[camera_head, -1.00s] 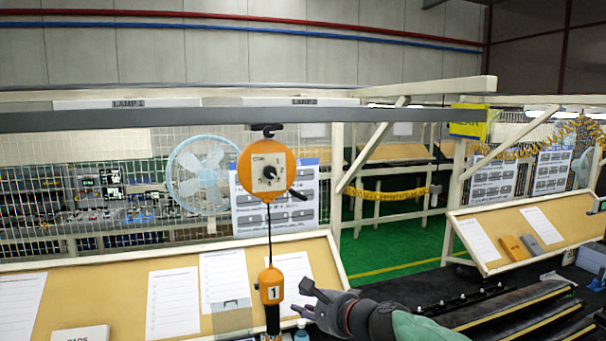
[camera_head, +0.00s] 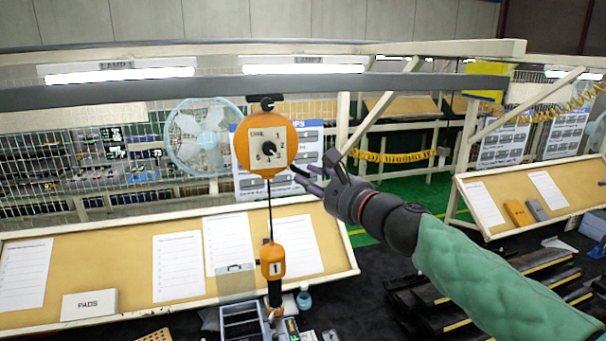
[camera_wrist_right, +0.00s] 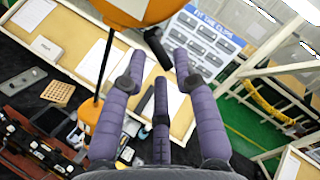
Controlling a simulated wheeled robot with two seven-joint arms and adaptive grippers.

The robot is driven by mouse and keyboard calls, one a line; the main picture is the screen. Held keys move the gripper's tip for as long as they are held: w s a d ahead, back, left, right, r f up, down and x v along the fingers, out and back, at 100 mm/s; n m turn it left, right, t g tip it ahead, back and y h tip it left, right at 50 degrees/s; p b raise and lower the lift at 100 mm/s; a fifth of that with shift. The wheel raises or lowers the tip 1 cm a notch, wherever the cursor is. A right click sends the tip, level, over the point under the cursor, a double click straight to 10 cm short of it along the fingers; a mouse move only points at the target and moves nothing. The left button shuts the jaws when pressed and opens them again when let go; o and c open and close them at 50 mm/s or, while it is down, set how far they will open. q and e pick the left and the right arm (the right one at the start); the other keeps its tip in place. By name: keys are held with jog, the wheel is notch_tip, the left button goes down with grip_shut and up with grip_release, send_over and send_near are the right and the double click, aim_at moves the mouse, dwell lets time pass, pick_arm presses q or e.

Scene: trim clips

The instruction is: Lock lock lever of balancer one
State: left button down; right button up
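Balancer one (camera_head: 262,142) is a round orange body with a numbered dial, hanging from the overhead rail. It also fills the top of the right wrist view (camera_wrist_right: 135,8). Its dark lock lever (camera_wrist_right: 157,48) sticks out at its lower right side. In the head view the lever is hard to tell apart from my fingertips. My right gripper (camera_head: 310,172) is just right of the balancer's lower edge, its purple fingers pointing at it. In the wrist view the fingers (camera_wrist_right: 160,65) are spread, with the lever just beyond and between their tips, not gripped. My left gripper is out of view.
A cord drops from the balancer to an orange handle piece (camera_head: 272,260) marked 1. The grey overhead rail (camera_head: 420,82) runs above. A slanted board (camera_head: 130,240) with papers stands behind. A fan (camera_head: 200,140) is behind the mesh, and a wooden brace (camera_head: 385,118) is right of my gripper.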

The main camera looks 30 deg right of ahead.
aim_at(306, 173)
jog(key=shift+w+a, duration=0.15)
jog(key=shift+w, duration=0.65)
jog(key=shift+w+a, duration=0.1)
jog(key=shift+w, duration=0.65)
grip_shut()
jog(key=n+p, duration=0.1)
jog(key=r+n+p, duration=0.1)
jog(key=p, duration=0.1)
jog(key=shift+s+d+g+h, duration=0.1)
jog(key=shift+d+g+h, duration=0.05)
jog(key=shift+g+h, duration=0.2)
jog(key=shift+n+g+p, duration=0.25)
jog(key=shift+n+p, duration=0.35)
jog(key=shift+p, duration=0.1)
jog(key=shift+f, duration=0.1)
grip_release()
